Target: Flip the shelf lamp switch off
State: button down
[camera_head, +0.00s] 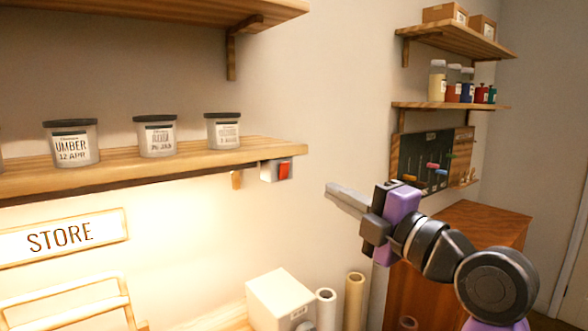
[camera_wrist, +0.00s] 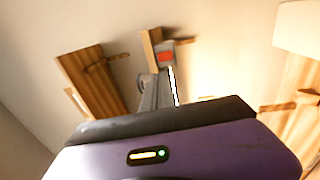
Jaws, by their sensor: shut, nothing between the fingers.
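The shelf lamp switch (camera_head: 285,171) is a red rocker on a small pale box (camera_head: 268,172) at the right end of the lower wooden shelf (camera_head: 200,160). Warm light shines on the wall below that shelf. In the wrist view the red switch (camera_wrist: 167,57) shows just beyond the fingertips. My gripper (camera_head: 330,188) is shut and empty, its long grey fingers pointing left toward the switch. In the head view the fingertips are to the right of the switch and slightly lower, apart from it. The gripper also shows in the wrist view (camera_wrist: 153,80).
Several lidded jars (camera_head: 157,136) stand on the lower shelf. A STORE sign (camera_head: 62,237) hangs below it. A white box (camera_head: 281,298) and paper rolls (camera_head: 354,300) stand below. A wooden cabinet (camera_head: 485,222) is behind my arm. The wall between switch and fingers is clear.

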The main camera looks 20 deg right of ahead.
jog(key=p+x, duration=0.4)
jog(key=x, duration=0.7)
jog(key=shift+w+a+r, duration=0.15)
jog(key=shift+w+r, duration=0.05)
jog(key=shift+w, duration=0.1)
jog(key=shift+w+a+p, duration=0.15)
jog(key=shift+w+p, duration=0.15)
jog(key=shift+w, duration=0.25)
jog(key=shift+w+f+b, duration=0.1)
jog(key=shift+w+b, duration=0.05)
jog(key=shift+b, duration=0.3)
jog(key=b, duration=0.2)
send_near(285, 164)
jog(key=shift+s+f, duration=0.1)
jog(key=shift+s, duration=0.25)
